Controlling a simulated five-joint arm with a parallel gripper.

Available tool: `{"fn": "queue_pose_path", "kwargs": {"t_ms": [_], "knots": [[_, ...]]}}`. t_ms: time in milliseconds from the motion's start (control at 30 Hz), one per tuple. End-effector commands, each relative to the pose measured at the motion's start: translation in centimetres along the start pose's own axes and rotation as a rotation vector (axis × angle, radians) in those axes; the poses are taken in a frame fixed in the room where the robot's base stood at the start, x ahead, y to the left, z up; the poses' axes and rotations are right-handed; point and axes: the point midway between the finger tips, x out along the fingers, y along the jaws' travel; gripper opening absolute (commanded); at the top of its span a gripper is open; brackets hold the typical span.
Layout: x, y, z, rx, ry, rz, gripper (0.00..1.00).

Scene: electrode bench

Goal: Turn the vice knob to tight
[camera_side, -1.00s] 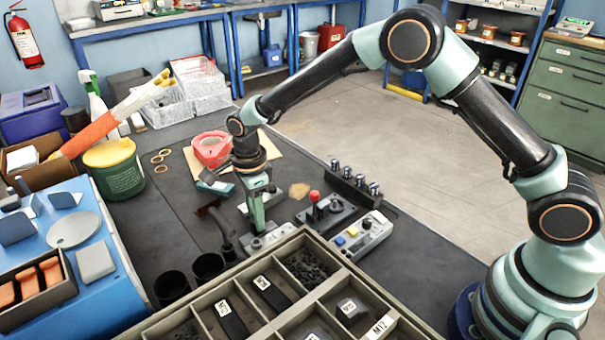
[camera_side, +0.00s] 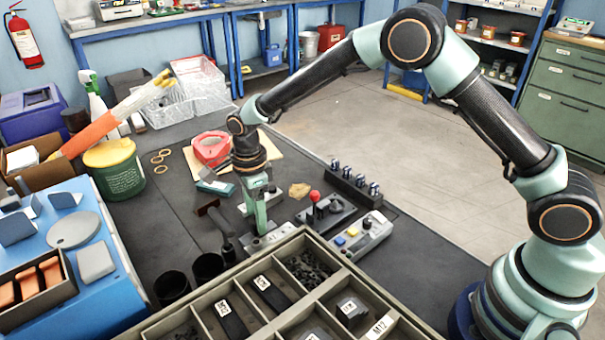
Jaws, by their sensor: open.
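My gripper (camera_side: 259,228) points down at the middle of the bench, its green fingers low over a grey control box (camera_side: 284,232) behind the parts tray. The fingertips are small and partly lost against the box. No knob shows clearly between them, and I cannot tell whether they touch one. A second grey box to the right carries a blue button, a yellow button and a dark round knob (camera_side: 367,224). I cannot read any label, so which knob is the vice knob and how it is set cannot be told.
A lever with a red ball (camera_side: 314,196) stands right of my gripper, before a row of dark posts (camera_side: 355,181). The compartment tray (camera_side: 205,316) fills the front. A red tape roll (camera_side: 211,147) lies behind; black cups (camera_side: 171,288) stand front left.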

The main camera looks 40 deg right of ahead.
Motion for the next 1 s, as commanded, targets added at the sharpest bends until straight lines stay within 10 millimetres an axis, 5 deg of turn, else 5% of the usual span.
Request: {"fn": "queue_pose_path", "kwargs": {"t_ms": [167, 700, 1000], "knots": [[-1.4, 0.0, 0.1, -0.001, -0.001, -0.002, 0.68], [-11.0, -0.1, 0.0, 0.001, -0.002, -0.003, 0.68], [-12.1, 0.0, 0.0, 0.001, 0.000, 0.000, 0.68]]}}
